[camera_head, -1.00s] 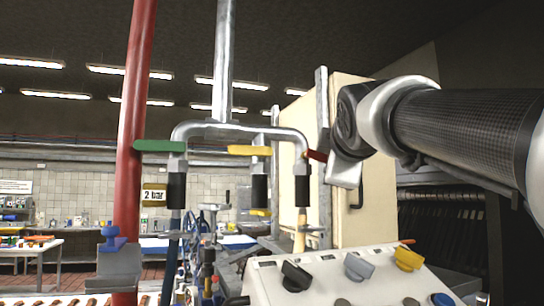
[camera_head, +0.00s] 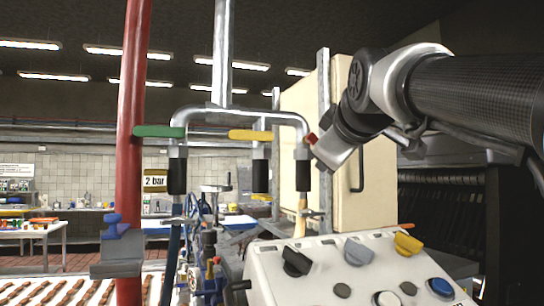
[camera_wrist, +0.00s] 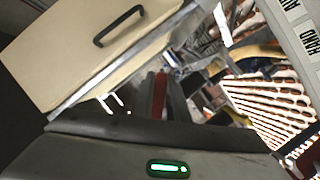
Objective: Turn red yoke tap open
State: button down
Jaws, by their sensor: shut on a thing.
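The red tap handle (camera_head: 311,138) sits on the right leg of the grey pipe yoke (camera_head: 240,113). Only a small bit of it shows in the head view, at my gripper (camera_head: 326,156). In the wrist view the red handle (camera_wrist: 159,95) lies lengthwise between the dark fingers of my gripper (camera_wrist: 160,84), which is shut on it. My gripper is tilted and comes from the right. The green handle (camera_head: 158,132) and yellow handle (camera_head: 252,135) lie level on the other two legs. The handle's joint with its valve is partly hidden.
A cream cabinet (camera_head: 368,190) with a dark pull stands right behind the yoke. A white control panel (camera_head: 345,270) with several knobs is below. A red pipe (camera_head: 131,170) rises at the left. Rows of brown bars lie on the conveyor (camera_head: 62,285).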

dwell(0.3)
jog(key=c, duration=1.7)
grip_release()
